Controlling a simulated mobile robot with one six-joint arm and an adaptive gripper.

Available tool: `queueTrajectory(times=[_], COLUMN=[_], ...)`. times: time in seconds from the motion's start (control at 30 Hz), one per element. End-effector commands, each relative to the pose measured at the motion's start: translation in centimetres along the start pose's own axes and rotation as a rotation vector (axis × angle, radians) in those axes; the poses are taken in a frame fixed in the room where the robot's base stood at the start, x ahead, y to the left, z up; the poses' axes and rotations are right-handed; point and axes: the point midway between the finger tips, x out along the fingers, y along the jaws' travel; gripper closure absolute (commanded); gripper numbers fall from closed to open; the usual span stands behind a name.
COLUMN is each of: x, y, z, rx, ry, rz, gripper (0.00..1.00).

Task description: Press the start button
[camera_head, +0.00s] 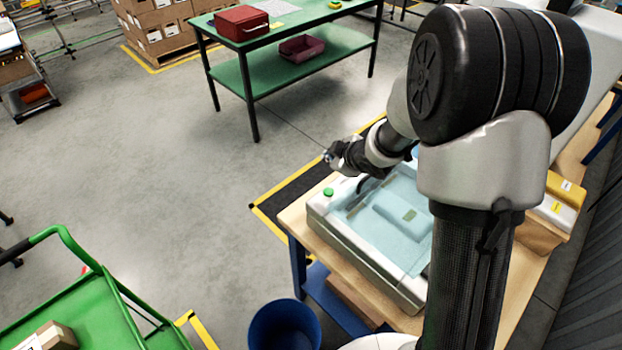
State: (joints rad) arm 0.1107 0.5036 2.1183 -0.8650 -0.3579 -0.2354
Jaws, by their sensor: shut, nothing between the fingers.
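The start button appears to be the small green round button (328,191) on the far left corner of a light-coloured machine (350,238) with a clear bluish lid. The machine sits on a wooden table. My gripper (328,157) is shut and empty. In the picture it is just above the green button, apart from it. I cannot tell its exact height over the button. My arm hides the right part of the machine.
A blue bin (284,326) stands on the floor before the wooden table (297,222). A green cart (95,315) is at lower left. A green workbench (300,25) with a red toolbox (241,22) stands behind. Open grey floor lies to the left.

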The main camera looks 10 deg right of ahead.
Motion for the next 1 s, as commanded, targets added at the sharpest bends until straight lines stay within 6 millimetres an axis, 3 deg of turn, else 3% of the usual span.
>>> queueTrajectory(times=[0.67, 1.0], x=[1.4, 4.3], y=[-0.9, -3.1], z=[0.3, 2.5], rx=[-0.017, -0.017], ry=[0.021, 0.021], rz=[-0.015, -0.015], gripper=[1.00, 1.00])
